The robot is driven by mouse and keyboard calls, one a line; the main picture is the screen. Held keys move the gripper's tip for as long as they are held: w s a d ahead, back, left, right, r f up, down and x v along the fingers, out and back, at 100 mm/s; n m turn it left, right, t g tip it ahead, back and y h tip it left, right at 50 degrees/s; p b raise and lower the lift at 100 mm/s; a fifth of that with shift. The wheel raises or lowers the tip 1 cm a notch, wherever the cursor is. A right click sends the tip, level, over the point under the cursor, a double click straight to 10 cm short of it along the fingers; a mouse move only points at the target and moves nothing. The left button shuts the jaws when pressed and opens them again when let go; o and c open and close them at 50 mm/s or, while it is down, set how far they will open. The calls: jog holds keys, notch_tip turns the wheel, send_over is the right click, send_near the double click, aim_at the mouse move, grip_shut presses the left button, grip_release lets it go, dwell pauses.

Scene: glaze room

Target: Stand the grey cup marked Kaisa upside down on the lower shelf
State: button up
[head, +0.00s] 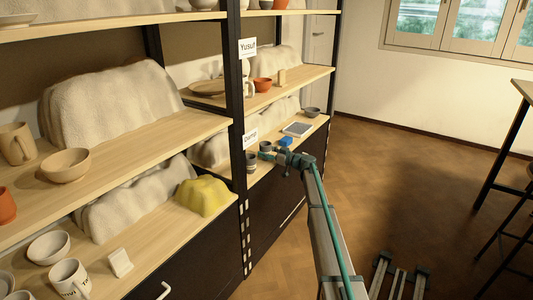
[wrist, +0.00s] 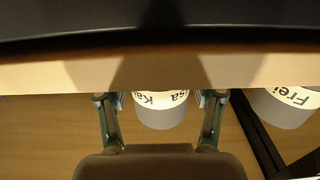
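The grey cup marked Kaisa (wrist: 160,114) shows in the wrist view, with a white band and dark letters. It lies between the two fingers of my gripper (wrist: 160,99), with a gap on each side. The fingers are open. The wooden board edge (wrist: 60,75) cuts off the cup's upper part in the picture, and I cannot tell which end is up. In the head view my gripper (head: 283,157) is at the front of the right bay's lower shelf (head: 262,168), near two small grey cups (head: 251,160) (head: 266,147). I cannot tell which is Kaisa's.
A second grey cup marked Frei (wrist: 287,107) stands right of Kaisa's in the wrist view. On the right bay's lower shelf are a blue item (head: 286,142), a flat pale tile (head: 298,129) and a grey bowl (head: 312,112). A dark upright (head: 238,120) separates the bays.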

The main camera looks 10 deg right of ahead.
jog(key=c, duration=0.6)
jog(key=shift+r, duration=0.15)
jog(key=shift+r, duration=1.1)
jog(key=b+v, duration=0.6)
jog(key=v, duration=0.8)
